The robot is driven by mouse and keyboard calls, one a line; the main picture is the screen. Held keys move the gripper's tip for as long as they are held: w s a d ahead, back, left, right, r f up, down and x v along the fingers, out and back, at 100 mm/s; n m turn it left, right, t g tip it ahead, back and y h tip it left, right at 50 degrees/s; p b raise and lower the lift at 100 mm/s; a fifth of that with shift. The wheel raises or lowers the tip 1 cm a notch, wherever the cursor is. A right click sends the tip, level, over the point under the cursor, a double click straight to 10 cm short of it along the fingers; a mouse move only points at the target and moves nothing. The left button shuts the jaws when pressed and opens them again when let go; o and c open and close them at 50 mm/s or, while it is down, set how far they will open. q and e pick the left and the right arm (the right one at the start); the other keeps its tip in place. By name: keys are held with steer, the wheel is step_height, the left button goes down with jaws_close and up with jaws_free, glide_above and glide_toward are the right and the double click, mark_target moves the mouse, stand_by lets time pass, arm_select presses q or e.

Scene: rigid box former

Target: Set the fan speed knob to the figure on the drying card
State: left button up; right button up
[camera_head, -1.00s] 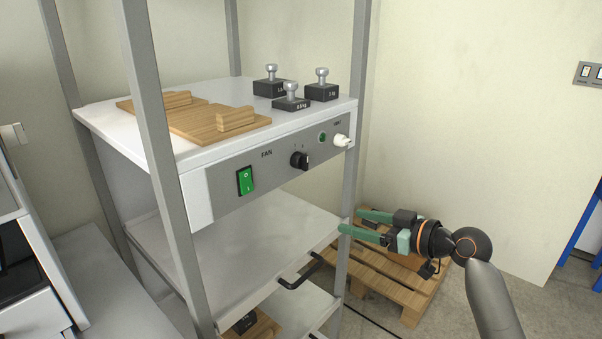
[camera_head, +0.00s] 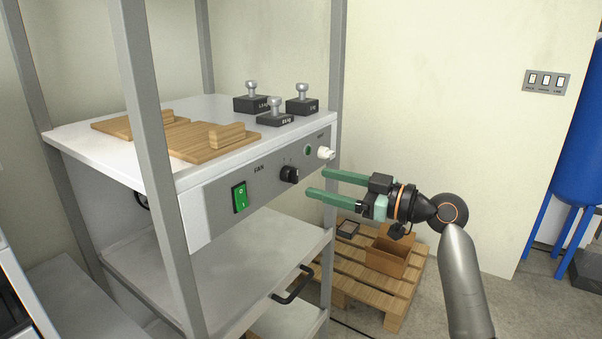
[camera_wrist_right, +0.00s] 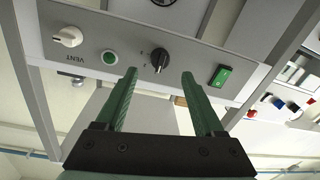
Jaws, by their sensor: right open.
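The fan speed knob (camera_head: 290,174) is a black knob on the grey control panel, right of the FAN label. It also shows in the right wrist view (camera_wrist_right: 159,54), between and beyond my finger tips, with a pale pointer line. My right gripper (camera_head: 315,184) is open and empty, with green fingers pointing left at the panel. In the right wrist view its two fingers (camera_wrist_right: 160,73) stand either side of the knob, apart from it. I cannot make out a drying card. My left gripper is not in view.
A green rocker switch (camera_head: 240,197) is left of the knob. A green round button (camera_head: 308,151) and white VENT knob (camera_head: 326,153) are right. Black weights (camera_head: 302,106) and wooden boards (camera_head: 213,144) lie on top. A rack post (camera_head: 158,170) stands in front. A pallet (camera_head: 390,290) is below.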

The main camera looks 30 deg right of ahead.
mark_target(291, 175)
steer(key=p+x, duration=0.1)
steer(key=x, duration=0.5)
steer(key=shift+c, duration=0.2)
jaws_close()
